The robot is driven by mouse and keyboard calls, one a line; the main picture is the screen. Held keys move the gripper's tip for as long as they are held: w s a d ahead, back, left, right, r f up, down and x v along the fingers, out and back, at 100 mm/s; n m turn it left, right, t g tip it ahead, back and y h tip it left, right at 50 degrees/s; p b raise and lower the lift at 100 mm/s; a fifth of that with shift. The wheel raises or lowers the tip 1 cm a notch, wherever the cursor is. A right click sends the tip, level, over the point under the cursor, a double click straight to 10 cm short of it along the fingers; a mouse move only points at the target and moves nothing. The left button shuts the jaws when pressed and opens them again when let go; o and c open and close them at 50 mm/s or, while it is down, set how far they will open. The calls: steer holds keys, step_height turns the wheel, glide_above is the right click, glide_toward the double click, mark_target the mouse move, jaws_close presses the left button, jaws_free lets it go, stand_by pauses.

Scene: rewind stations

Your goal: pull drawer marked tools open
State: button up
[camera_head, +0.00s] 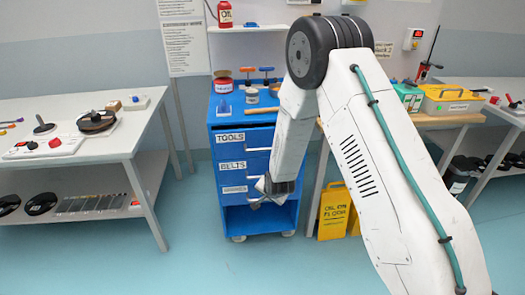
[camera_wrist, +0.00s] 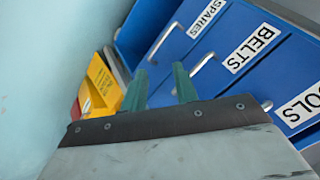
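The drawer marked TOOLS (camera_head: 245,138) is the top drawer of the blue cart and looks shut. In the wrist view its label (camera_wrist: 300,106) is at the right edge, and a bit of its handle shows just beyond my gripper's base. My gripper (camera_head: 262,194) is low in front of the cart, by the lowest drawer, below the TOOLS drawer. In the wrist view its two green fingers (camera_wrist: 162,84) stand apart with nothing between them. My arm hides the right part of the drawer fronts in the head view.
Below TOOLS are the BELTS drawer (camera_wrist: 240,62) and SPARES drawer (camera_wrist: 190,30), both with bar handles and looking shut. A yellow floor sign (camera_head: 333,212) stands right of the cart. A white table (camera_head: 75,165) is at left. The floor in front is clear.

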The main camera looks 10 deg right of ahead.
steer(key=w+f+m+t, duration=0.3)
steer(key=w+f+t, duration=0.1)
steer(key=w+f, duration=0.1)
steer(key=m+t+h, duration=0.3)
steer(key=m+t, duration=0.4)
steer(key=t, duration=0.2)
glide_toward(263, 150)
steer(key=f+x, duration=0.1)
steer(key=x, duration=0.9)
steer(key=shift+w+r, duration=0.3)
steer(key=shift+r, duration=0.1)
jaws_close()
